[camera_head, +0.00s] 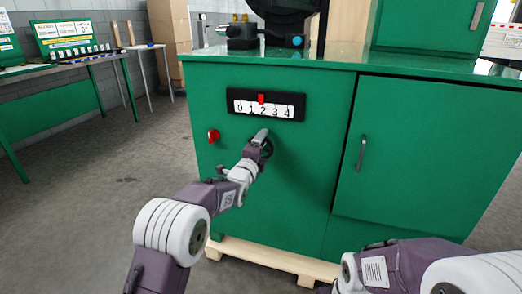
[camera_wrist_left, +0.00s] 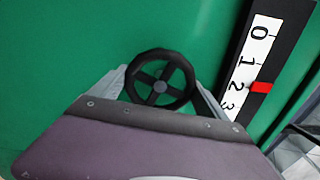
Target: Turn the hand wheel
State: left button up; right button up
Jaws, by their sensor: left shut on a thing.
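The hand wheel (camera_wrist_left: 161,80) is a small black ring with spokes on the front of the green cabinet. In the head view the hand wheel (camera_head: 267,149) is partly hidden by my left gripper (camera_head: 261,138). In the wrist view the grey fingers of my left gripper (camera_wrist_left: 163,84) are on both sides of the wheel, shut on its rim. Above the wheel is a number scale (camera_head: 286,109) marked 0 to 4. Its red pointer (camera_head: 261,99) stands at about 2. My right gripper is out of view; only its arm shows at bottom right.
A red knob (camera_head: 213,135) is on the panel left of the wheel. The green cabinet (camera_head: 225,190) has a door with a handle (camera_head: 361,153) at right and stands on a wooden pallet (camera_head: 275,259). A workbench (camera_head: 70,62) is at far left. The floor between is clear.

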pick_arm(q)
jog(key=shift+f+m, duration=0.15)
jog(key=shift+m, duration=0.45)
jog(key=o, duration=1.2)
jog(key=shift+p+v, duration=0.95)
jog(key=shift+v, duration=3.6)
